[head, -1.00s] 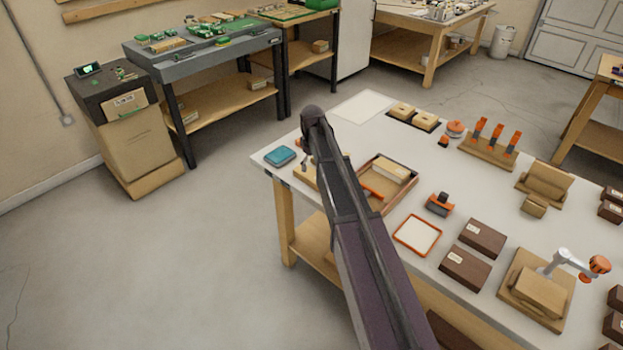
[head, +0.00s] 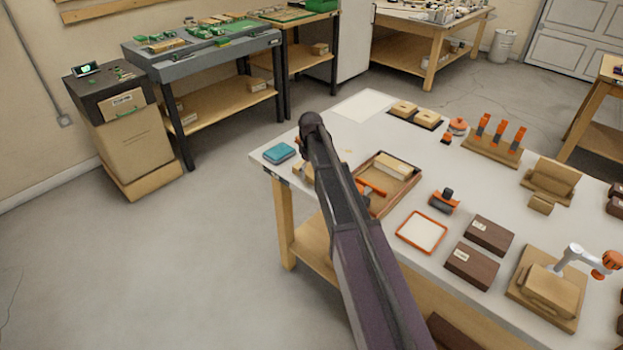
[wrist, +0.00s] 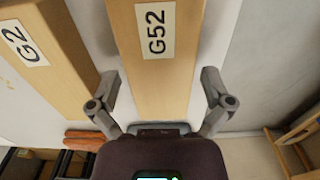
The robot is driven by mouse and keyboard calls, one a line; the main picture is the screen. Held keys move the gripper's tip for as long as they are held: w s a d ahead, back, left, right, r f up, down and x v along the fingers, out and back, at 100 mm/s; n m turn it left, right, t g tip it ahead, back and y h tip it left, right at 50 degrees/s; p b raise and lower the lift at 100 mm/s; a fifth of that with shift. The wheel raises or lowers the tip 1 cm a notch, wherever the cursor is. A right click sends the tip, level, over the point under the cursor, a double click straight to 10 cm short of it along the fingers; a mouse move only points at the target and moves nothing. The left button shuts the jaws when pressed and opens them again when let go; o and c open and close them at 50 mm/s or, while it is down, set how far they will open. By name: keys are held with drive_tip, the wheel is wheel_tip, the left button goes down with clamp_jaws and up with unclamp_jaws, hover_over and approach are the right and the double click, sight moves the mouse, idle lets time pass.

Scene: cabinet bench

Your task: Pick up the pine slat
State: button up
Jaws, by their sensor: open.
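In the wrist view, a long pale wooden piece labelled G52 (wrist: 150,75), seemingly the pine slat, runs between the two fingers of my gripper (wrist: 161,85). The fingers are apart, one on each side of it, and do not visibly touch it. I cannot tell how far the gripper is above it. A second pale wooden piece labelled G2 (wrist: 60,75) lies to the left, outside the left finger. In the head view my own arm hides the gripper and most of this wood; a bit of pale wood (head: 301,171) shows left of the arm.
On the white bench, a teal box (head: 279,153) sits at the left corner. A brown-rimmed tray (head: 407,187) with a pale block and an orange-handled item is right of my arm. An orange-edged tray (head: 401,243) and dark boxes (head: 489,233) lie nearer.

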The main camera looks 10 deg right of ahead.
sight(311, 171)
drive_tip(key=shift+f, duration=0.2)
idle(0.5)
drive_tip(key=c, duration=1)
drive_tip(key=shift+r, duration=0.2)
drive_tip(key=shift+c, duration=0.2)
wheel_tip(311, 171, up, 4)
drive_tip(key=p, duration=0.4)
drive_tip(key=shift+f, duration=0.25)
drive_tip(key=s+a+r+p, duration=0.1)
drive_tip(key=s+a, duration=0.1)
drive_tip(key=s, duration=1.4)
drive_tip(key=shift+a, duration=0.15)
